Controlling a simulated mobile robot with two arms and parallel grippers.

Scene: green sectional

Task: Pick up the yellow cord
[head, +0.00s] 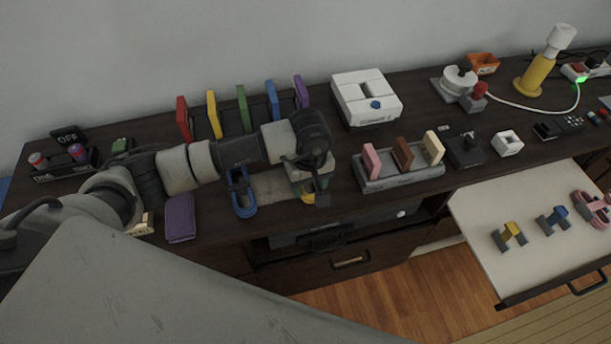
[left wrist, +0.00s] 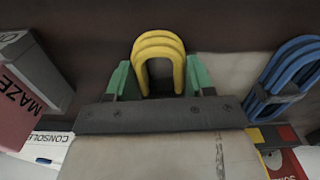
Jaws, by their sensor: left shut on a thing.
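The yellow cord (left wrist: 158,58) is a looped, U-shaped bundle. In the left wrist view it sits between the green fingertips of my left gripper (left wrist: 160,80), which is shut on it. In the head view my left gripper (head: 314,190) points down over the front of the dark desktop, and only a small part of the yellow cord (head: 307,197) shows below it. I cannot tell whether the cord touches the surface. My right gripper is not in view.
A blue looped cord (head: 236,203) lies left of my left gripper; it also shows in the left wrist view (left wrist: 270,98). A rack with pink, brown and cream pieces (head: 400,178) stands to the right. Coloured upright pieces (head: 213,114) stand behind my arm. An open drawer (head: 480,215) juts out at right.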

